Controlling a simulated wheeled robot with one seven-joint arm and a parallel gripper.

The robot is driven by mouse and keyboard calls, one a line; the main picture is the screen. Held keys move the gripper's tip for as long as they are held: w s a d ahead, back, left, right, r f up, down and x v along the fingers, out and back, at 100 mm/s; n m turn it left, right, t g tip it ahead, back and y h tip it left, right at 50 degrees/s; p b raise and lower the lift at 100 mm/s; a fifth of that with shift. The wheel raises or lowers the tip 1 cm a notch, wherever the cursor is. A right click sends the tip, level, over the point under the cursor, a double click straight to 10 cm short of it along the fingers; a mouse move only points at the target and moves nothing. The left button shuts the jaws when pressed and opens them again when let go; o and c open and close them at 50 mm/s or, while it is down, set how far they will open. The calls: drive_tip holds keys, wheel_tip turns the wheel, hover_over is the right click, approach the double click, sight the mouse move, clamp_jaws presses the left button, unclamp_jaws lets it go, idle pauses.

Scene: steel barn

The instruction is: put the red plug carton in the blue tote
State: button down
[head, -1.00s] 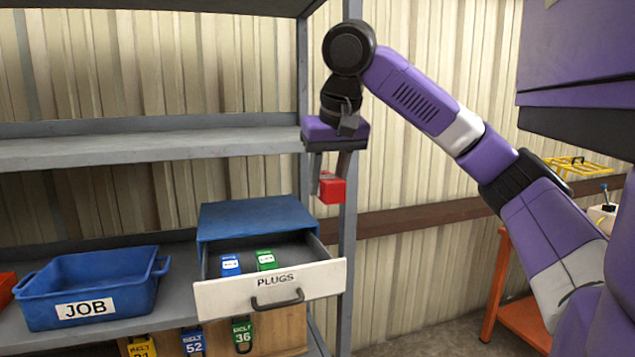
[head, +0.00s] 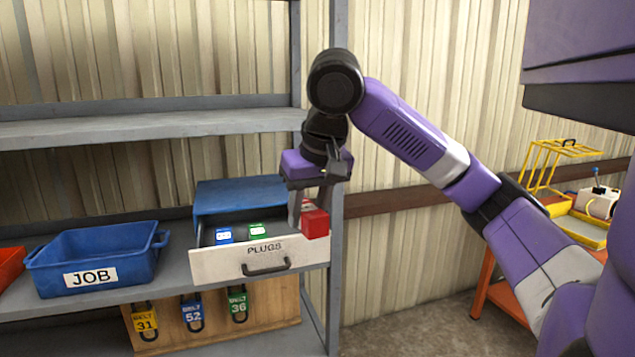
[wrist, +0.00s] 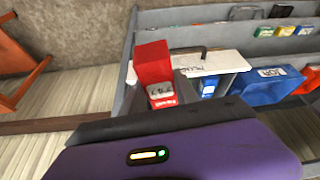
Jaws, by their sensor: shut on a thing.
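The red plug carton (head: 315,223) is held in my gripper (head: 308,205), which is shut on it, in front of the right end of the open drawer. In the wrist view the red carton (wrist: 154,72) stands out beyond my gripper, with a white label on its near end. The blue tote (head: 105,257), labelled JOB, sits on the shelf at the left in the head view. It also shows at the right of the wrist view (wrist: 262,92). The tote looks empty in the part of its inside that I see. My gripper is well to the right of it.
The open PLUGS drawer (head: 222,265) holds a blue carton (head: 223,235) and a green carton (head: 257,229), between my gripper and the tote. A shelf (head: 130,130) runs above. A steel post (head: 336,270) stands close beside my gripper. A red bin (head: 10,265) is at far left.

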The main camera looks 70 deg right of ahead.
drive_tip(key=w+a+f+n+y, duration=0.1)
drive_tip(key=w+a+f+n, duration=0.2)
drive_tip(key=a+f, duration=0.8)
drive_tip(key=w+a+f+n+y, duration=0.1)
drive_tip(key=w+a+f+n, duration=0.1)
drive_tip(key=a+f, duration=0.9)
drive_tip(key=w+a+f+n+t+y, duration=0.1)
drive_tip(key=w+a+f+n, duration=0.2)
drive_tip(key=a+f, duration=0.8)
wheel_tip(320, 180, down, 9)
drive_tip(key=shift+w+f+n, duration=0.1)
drive_tip(key=shift+w+n, duration=0.2)
drive_tip(key=shift+w, duration=0.25)
